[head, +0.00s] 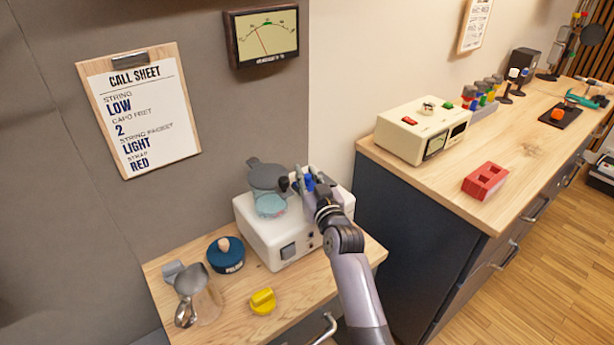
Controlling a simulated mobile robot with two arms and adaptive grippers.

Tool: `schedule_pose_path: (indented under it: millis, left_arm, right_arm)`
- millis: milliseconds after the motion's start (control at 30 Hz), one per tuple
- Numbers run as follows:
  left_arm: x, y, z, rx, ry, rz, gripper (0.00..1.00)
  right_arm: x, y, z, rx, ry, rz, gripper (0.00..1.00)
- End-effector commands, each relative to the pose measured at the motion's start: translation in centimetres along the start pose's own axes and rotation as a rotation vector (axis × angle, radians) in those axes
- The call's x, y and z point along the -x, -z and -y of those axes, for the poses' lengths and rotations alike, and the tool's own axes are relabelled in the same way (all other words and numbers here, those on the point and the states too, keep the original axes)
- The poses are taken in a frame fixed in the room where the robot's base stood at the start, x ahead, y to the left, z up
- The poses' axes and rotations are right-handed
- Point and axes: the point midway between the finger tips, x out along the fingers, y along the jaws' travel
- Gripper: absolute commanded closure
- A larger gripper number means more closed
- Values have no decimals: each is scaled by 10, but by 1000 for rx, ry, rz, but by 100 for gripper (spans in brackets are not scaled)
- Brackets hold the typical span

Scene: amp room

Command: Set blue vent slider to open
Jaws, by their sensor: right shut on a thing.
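A white box-shaped device (291,242) stands on the small wooden table, with a grey square button on its front. On top of it sits a grey-lidded vessel (266,176) with a translucent teal lower part. A small blue piece (309,183), which looks like the vent slider, shows at the fingers of my right gripper (302,182). My right gripper is shut on it, just right of the vessel and above the device top. The fingers and wrist hide most of the blue piece, so I cannot tell its position along any track. My left gripper is out of view.
A clear pitcher (200,297), a round blue container (226,255) and a yellow piece (263,301) stand on the table left and in front of the device. A longer counter at right bears a cream device (421,130) and a red block (485,181).

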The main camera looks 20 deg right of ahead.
Motion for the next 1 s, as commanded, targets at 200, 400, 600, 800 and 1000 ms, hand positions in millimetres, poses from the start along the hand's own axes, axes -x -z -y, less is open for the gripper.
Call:
schedule_pose_path:
  millis: [200,400,600,800,1000]
  left_arm:
    - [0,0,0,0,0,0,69]
    - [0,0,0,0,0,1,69]
    - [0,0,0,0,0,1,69]
    - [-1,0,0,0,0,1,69]
    - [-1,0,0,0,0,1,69]
  right_arm:
    - [0,0,0,0,0,0,100]
    - [0,0,0,0,0,0,100]
    - [0,0,0,0,0,0,100]
    - [-4,0,-11,6,-1,0,100]
    - [-9,0,-27,2,-1,0,100]
